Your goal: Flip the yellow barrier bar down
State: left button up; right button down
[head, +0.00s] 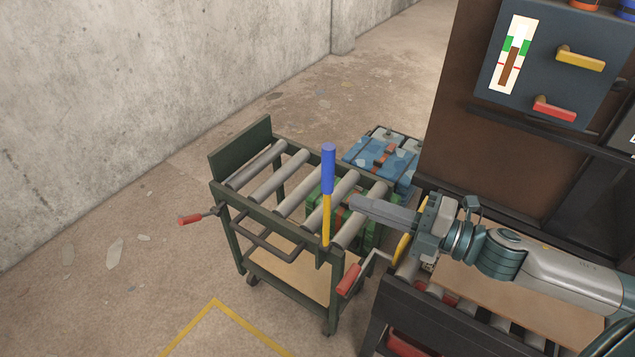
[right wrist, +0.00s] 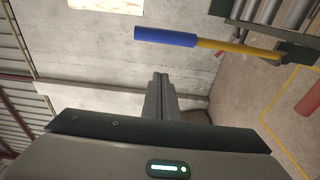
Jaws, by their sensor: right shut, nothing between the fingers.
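The yellow barrier bar (head: 326,217) stands upright at the near right corner of the green roller cart, with a blue grip (head: 328,165) on its top end. In the right wrist view the bar (right wrist: 228,46) and its blue grip (right wrist: 166,37) show beyond the fingers. My right gripper (head: 353,201) is shut and empty, just right of the bar in the head view. The fingers also show in the right wrist view (right wrist: 160,80). My left gripper is not in view.
A panel (head: 530,75) with yellow and red handles is at upper right. Floor at left is clear.

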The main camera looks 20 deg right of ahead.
aim_at(332, 179)
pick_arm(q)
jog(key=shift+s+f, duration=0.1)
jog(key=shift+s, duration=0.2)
pick_arm(e)
jog(key=shift+s+r, duration=0.1)
jog(key=shift+a, duration=0.15)
